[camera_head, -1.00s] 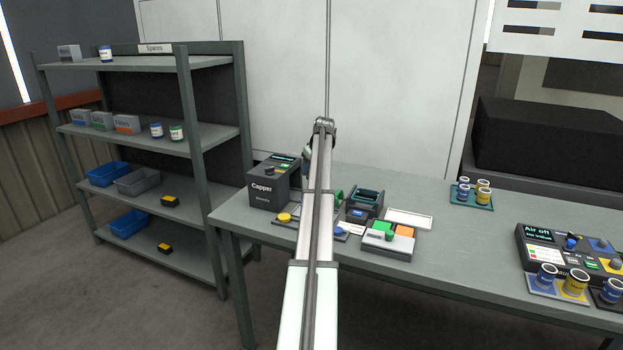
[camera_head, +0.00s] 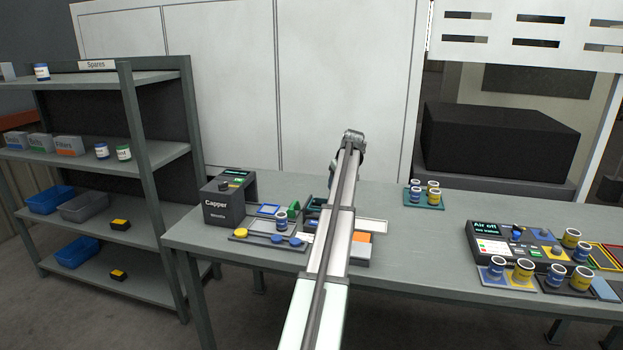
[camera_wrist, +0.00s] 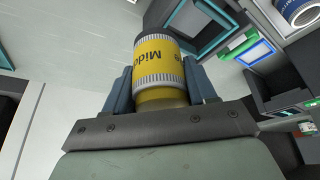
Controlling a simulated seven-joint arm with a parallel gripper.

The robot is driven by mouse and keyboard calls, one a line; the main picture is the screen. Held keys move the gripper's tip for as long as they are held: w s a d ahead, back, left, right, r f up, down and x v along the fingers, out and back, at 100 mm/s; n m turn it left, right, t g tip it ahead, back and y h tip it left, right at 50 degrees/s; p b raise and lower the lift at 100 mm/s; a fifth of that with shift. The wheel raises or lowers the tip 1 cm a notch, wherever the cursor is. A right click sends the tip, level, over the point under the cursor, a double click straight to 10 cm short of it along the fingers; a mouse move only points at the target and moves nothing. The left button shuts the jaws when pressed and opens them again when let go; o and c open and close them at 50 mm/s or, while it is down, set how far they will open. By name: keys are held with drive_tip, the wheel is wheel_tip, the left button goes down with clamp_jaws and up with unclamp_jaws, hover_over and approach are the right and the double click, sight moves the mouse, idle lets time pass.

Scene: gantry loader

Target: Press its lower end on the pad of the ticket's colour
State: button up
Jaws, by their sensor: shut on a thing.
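My gripper (camera_wrist: 158,85) is shut on a yellow cylinder (camera_wrist: 165,55) with grey bands and dark lettering, in the wrist view. In the head view the arm hides the gripper and the cylinder. An orange pad (camera_head: 363,238) shows right of my arm on a block; the area beside it is covered by the arm. A yellow round pad (camera_head: 241,232) and a blue round pad (camera_head: 277,239) lie on a dark strip before the capper.
The Capper machine (camera_head: 228,200) stands at the table's left end. A blue jar (camera_head: 281,222) stands near the strip. A green tray (camera_head: 424,204) with jars is further back. A control panel (camera_head: 515,245) and more jars are at right. The table between is clear.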

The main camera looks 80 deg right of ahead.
drive_tip(key=s+a+f+m, duration=0.2)
drive_tip(key=s+a, duration=0.8)
drive_tip(key=a, duration=0.3)
drive_tip(key=shift+s+f+m+g, duration=0.25)
drive_tip(key=shift+s+m+g, duration=0.05)
drive_tip(key=shift+m+g, duration=0.1)
drive_tip(key=shift+f, duration=3.55)
wheel_tip(320, 180, up, 6)
